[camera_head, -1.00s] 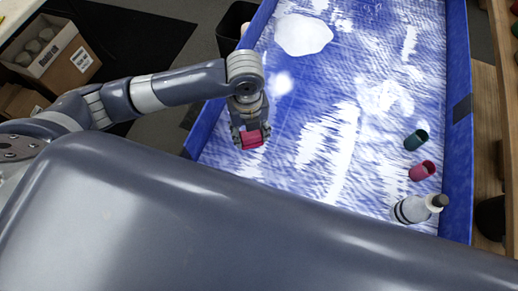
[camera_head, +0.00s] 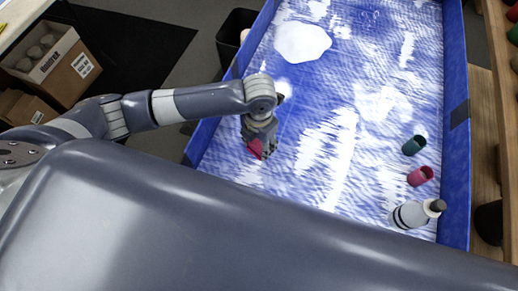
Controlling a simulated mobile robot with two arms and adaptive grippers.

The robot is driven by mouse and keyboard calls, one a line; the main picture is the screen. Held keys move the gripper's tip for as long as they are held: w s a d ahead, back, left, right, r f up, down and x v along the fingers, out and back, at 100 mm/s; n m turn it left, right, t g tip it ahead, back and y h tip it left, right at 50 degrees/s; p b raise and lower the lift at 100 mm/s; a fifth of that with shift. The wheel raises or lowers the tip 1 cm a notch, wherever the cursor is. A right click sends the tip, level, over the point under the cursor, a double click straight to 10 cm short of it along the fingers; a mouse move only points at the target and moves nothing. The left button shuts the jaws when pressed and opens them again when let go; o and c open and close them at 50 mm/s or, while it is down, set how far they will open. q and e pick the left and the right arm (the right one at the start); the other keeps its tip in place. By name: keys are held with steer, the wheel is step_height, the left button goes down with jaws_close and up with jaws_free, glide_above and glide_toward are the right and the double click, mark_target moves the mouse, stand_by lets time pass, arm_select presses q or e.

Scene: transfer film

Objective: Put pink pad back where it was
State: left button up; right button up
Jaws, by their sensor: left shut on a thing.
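My left gripper (camera_head: 262,146) is over the left part of the blue-and-white table, pointing down. It is shut on the pink pad (camera_head: 255,148), which shows as a small, tilted pink piece between the fingers. I cannot tell whether the pad touches the table surface (camera_head: 300,110). My right gripper is not in view.
A green cup (camera_head: 413,145), a pink cup (camera_head: 419,176) and a white bottle with a dark cap (camera_head: 416,213) are at the right side of the table. A white patch (camera_head: 302,41) lies at the back. Raised blue edges (camera_head: 456,130) border the table. The middle is clear.

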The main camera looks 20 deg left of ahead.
mark_target(259, 151)
arm_select(q)
step_height(259, 151, down, 5)
steer(key=shift+r, duration=0.2)
steer(key=shift+f, duration=0.1)
steer(key=shift+f, duration=0.1)
steer(key=o, duration=1.1)
step_height(259, 151, up, 12)
steer(key=shift+r+b, duration=0.15)
steer(key=shift+b, duration=0.15)
